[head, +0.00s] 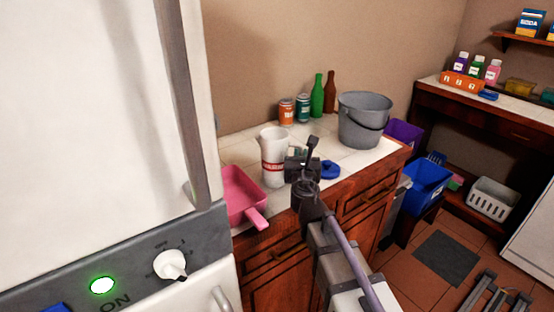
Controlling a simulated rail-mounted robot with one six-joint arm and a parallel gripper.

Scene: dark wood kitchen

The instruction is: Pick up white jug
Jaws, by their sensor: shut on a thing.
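The white jug (271,150) with a red band near its lower part stands upright on the white-topped counter, left of my gripper. My gripper (290,166) is at the jug's right side and is shut on it. The fingers are dark and small here, and they partly cover the jug's right edge. I cannot tell whether the jug's base touches the counter.
A pink dustpan (240,192) lies just left of the jug. A blue lid-like thing (329,170) is close to my arm's right. Two cans (303,108), green and brown bottles (317,96) and a grey bucket (362,118) stand behind. A white appliance (90,110) fills the left.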

